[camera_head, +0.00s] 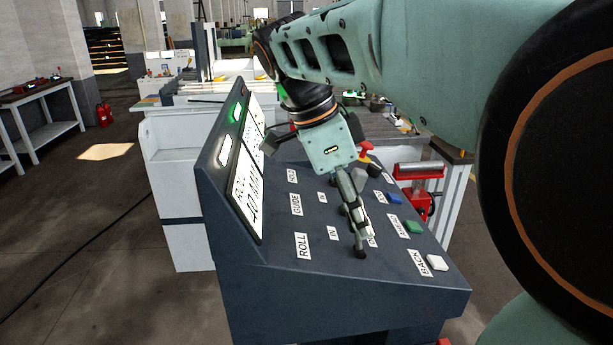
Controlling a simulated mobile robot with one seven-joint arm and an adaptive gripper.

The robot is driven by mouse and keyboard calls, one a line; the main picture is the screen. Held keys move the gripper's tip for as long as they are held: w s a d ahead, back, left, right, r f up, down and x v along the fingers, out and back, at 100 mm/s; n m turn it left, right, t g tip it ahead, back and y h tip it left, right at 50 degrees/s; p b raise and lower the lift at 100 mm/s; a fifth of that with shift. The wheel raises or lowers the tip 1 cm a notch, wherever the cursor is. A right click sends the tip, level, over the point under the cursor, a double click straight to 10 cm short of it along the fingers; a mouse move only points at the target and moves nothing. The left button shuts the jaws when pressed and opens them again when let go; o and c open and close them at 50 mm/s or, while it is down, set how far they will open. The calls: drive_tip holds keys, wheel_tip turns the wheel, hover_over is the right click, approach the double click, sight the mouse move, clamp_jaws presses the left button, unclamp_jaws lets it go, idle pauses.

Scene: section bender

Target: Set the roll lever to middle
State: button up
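The dark blue control panel (275,222) has a front row labelled ROLL (302,246), with an IN label (333,233) and a second, partly covered label (371,240) to its right. My gripper (360,250) points down over this row, between the two labels, with its dark fingertips at or just above the panel face. The roll lever is not clearly visible; the fingers cover the place between the labels. The fingers look close together, but I cannot tell whether they are shut or touch a lever.
A GUIDE row (296,204) and a HOLD row (292,175) lie behind. White (437,262), green (413,227) and blue (394,198) buttons line the panel's right side. A red emergency knob (366,149) stands behind my gripper. The display (247,185) rises on the left.

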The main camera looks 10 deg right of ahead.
clamp_jaws()
idle(0.3)
drive_tip(key=d+y, duration=0.2)
drive_tip(key=shift+d+r+y+p, duration=0.1)
drive_tip(key=shift+d+y+p, duration=0.1)
drive_tip(key=shift+y+p, duration=0.15)
drive_tip(key=shift+d+f+y+p, duration=0.15)
drive_tip(key=shift+d+y+p, duration=0.1)
drive_tip(key=shift+d+y, duration=0.4)
drive_tip(key=shift+d+f+y+p, duration=0.2)
drive_tip(key=shift+d+y, duration=0.1)
drive_tip(key=shift+y, duration=0.5)
unclamp_jaws()
drive_tip(key=shift+r, duration=0.15)
